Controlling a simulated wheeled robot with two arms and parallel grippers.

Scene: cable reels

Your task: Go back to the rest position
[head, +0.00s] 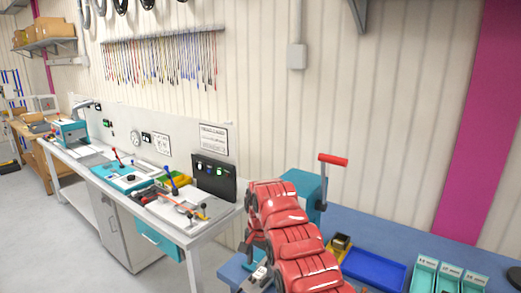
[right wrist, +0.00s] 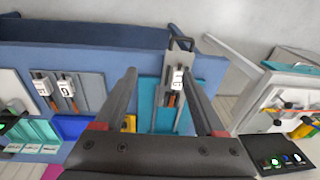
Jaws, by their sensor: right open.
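My right gripper (right wrist: 159,70) shows in the right wrist view with its two dark fingers spread apart. No object is held between them. Beyond the fingers, a white and orange labelled piece (right wrist: 177,80) lies on a grey strip over a teal plate at the blue table. In the head view my red right arm reaches up from the bottom, in front of the blue table's left end. Its dark gripper parts are mostly hidden behind the red links. My left gripper is in neither view.
The blue table (head: 380,228) runs along the wall, with a blue tray (head: 375,270), teal bins (head: 424,272) and a teal box with a red-handled crank (head: 333,160). A white workbench (head: 215,222) with tools stands to the left. The floor (head: 40,225) at far left is clear.

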